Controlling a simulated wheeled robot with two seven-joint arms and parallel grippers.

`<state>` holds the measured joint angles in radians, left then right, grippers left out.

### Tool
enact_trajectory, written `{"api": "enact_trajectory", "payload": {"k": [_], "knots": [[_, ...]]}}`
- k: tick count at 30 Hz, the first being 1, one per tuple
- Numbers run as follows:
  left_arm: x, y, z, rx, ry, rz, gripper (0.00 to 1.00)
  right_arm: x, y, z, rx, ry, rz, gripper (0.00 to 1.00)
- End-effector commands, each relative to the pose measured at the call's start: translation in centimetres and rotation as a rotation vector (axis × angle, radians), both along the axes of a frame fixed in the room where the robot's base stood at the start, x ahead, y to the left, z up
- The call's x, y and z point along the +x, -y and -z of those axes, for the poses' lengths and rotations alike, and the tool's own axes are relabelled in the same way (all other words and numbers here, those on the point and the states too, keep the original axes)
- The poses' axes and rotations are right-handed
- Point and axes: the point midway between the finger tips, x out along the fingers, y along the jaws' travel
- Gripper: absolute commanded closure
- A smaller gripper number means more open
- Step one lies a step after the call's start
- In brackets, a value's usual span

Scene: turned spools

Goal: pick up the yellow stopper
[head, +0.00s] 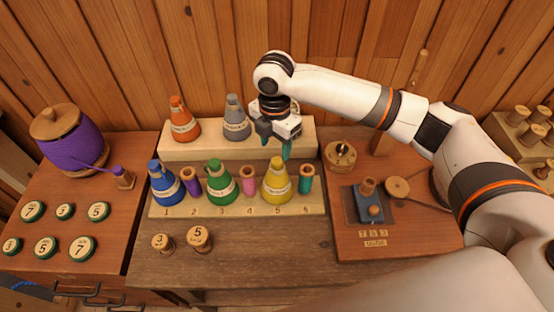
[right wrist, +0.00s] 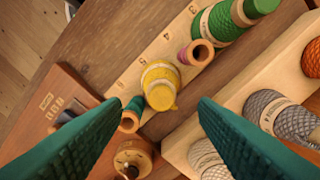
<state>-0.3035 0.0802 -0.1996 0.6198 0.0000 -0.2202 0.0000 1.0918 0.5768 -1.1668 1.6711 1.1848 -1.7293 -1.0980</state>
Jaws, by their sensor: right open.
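The yellow stopper (head: 277,180), a cone with a pale label band, stands in the front row of the pale wooden rack (head: 235,209), near the number 5. The right wrist view shows the yellow stopper (right wrist: 160,82) from above, between the open fingers in the picture and apart from them. My right gripper (head: 275,145) is open and empty, above and behind the yellow stopper, over the raised back step of the rack. It also shows in the right wrist view (right wrist: 160,105). My left gripper is not in view.
A pink tube (head: 247,180) and a teal tube (head: 306,179) flank the yellow stopper closely. A green cone (head: 220,184) stands further left. Orange (head: 182,122) and grey (head: 236,120) cones stand on the back step; another greyish cone (right wrist: 207,158) is there too.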

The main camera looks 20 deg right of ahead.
Motion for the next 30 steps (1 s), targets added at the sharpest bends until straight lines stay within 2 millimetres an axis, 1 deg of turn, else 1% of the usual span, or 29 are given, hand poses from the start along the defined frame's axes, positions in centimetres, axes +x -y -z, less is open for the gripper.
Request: {"api": "enact_trajectory", "payload": {"k": [1, 5, 8, 12, 15, 18, 24, 25, 26, 30], "knots": [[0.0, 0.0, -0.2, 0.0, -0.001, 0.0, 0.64, 0.0, 0.0, 0.5, 0.001, -0.003, 0.0, 0.46], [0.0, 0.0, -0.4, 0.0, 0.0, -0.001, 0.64, 0.0, 0.0, 1.3, 0.0, 0.0, -0.001, 0.46], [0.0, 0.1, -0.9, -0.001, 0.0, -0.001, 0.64, 0.1, 0.3, 2.2, 0.0, -0.002, 0.002, 0.46], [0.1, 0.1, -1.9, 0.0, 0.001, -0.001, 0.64, 0.4, 0.8, 4.2, -0.001, -0.002, 0.002, 0.46], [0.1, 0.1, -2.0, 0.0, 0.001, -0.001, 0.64, 0.4, 0.7, 5.7, 0.0, -0.001, 0.001, 0.46], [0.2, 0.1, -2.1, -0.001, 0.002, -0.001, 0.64, 0.4, 0.7, 6.3, 0.0, 0.001, 0.0, 0.46], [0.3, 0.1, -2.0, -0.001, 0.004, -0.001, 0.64, 0.4, 0.7, 6.5, 0.0, 0.002, -0.001, 0.46], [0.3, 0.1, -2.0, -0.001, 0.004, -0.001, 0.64, 0.4, 0.7, 6.5, 0.0, 0.002, -0.001, 0.48], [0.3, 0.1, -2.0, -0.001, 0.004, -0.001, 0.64, 0.4, 0.7, 6.5, 0.0, 0.002, -0.001, 0.53], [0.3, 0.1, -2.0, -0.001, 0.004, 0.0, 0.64, 0.4, 0.7, 6.4, 0.0, 0.002, -0.001, 0.75]]}}
